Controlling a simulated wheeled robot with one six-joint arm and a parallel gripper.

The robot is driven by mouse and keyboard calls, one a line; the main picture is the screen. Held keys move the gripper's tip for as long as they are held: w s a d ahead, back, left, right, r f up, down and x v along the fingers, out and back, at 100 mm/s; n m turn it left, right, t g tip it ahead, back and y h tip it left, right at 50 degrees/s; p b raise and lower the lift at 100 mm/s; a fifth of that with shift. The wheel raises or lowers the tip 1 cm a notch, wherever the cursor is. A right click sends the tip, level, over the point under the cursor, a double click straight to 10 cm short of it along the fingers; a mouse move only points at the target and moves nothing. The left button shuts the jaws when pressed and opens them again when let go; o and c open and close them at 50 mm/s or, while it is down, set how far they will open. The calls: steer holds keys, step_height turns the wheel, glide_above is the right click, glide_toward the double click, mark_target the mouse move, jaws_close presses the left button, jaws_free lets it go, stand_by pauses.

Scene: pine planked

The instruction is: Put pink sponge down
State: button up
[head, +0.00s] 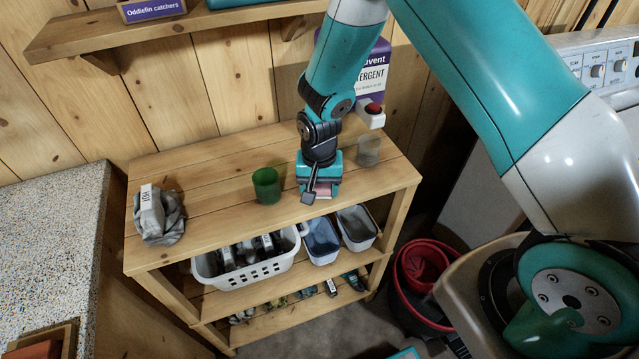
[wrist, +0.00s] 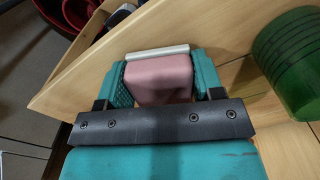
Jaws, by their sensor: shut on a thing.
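The pink sponge (wrist: 160,82), with a pale layer along its far edge, sits between the two teal fingers of my gripper (wrist: 161,76) in the wrist view. My gripper is shut on it. In the head view my gripper (head: 320,180) points down over the front part of the wooden shelf's top (head: 220,205), and only a small strip of the sponge (head: 323,196) shows below it. The sponge is at or just above the top board; I cannot tell whether it touches.
A green cup (head: 266,186) stands close left of my gripper, and a clear greyish cup (head: 369,150) stands to the right. A grey cloth bundle (head: 172,225) lies at the left end. A detergent bottle (head: 373,72) stands behind. Bare board lies between cup and bundle.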

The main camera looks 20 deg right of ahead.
steer(key=o, duration=0.6)
steer(key=shift+f, duration=0.15)
steer(key=o, duration=0.4)
steer(key=shift+o, duration=0.2)
step_height(320, 180, up, 12)
steer(key=b, duration=0.3)
steer(key=s+a+r+n+y, duration=0.2)
steer(key=s+r+n, duration=0.4)
steer(key=s, duration=0.5)
steer(key=s+a+r+n+y, duration=0.2)
steer(key=s+r+n, duration=0.3)
steer(key=s+r, duration=0.5)
steer(key=shift+s+n, duration=0.4)
steer(key=shift+s, duration=0.55)
